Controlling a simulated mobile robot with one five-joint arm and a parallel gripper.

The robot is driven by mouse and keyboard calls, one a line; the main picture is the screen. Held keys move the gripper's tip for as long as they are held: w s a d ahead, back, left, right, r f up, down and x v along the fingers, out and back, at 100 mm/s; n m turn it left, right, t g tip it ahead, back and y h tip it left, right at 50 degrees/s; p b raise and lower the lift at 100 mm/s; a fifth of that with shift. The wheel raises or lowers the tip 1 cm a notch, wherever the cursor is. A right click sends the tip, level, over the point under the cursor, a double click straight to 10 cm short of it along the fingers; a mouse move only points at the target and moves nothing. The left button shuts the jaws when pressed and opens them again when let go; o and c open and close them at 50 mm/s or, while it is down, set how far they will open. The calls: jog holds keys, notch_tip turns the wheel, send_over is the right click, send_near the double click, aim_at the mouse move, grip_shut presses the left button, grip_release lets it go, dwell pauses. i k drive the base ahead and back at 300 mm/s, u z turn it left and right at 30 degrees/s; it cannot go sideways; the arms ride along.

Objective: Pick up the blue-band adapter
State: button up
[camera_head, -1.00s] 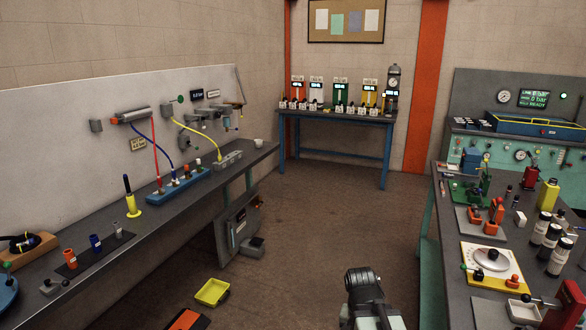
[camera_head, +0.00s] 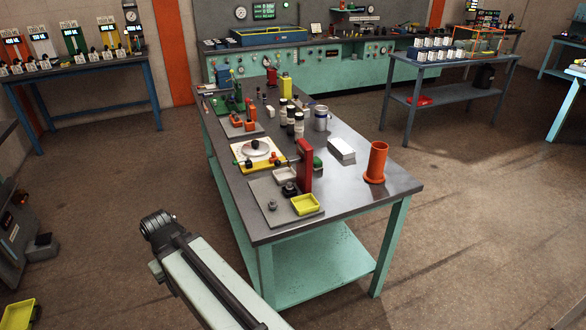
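I cannot make out a blue-band adapter in the current head view. A grey can-like thing with a bluish part (camera_head: 320,118) stands on the teal-legged bench (camera_head: 350,205), but I cannot tell that it is an adapter. My arm reaches up from the bottom, left of this bench. My gripper does not show, so whether it is open or holds anything is hidden.
An orange tube (camera_head: 376,162) stands near the bench's right corner. A yellow tray (camera_head: 305,204), a red press (camera_head: 304,166) and several dark bottles are also on it. A blue table (camera_head: 85,66) is at the back left. Brown floor is clear at right.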

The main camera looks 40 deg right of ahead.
aim_at(289, 188)
jog(key=k, duration=0.2)
jog(key=z, duration=1.5)
jog(key=k, duration=0.85)
jog(key=u, duration=0.15)
jog(key=i, duration=1)
jog(key=z, duration=0.15)
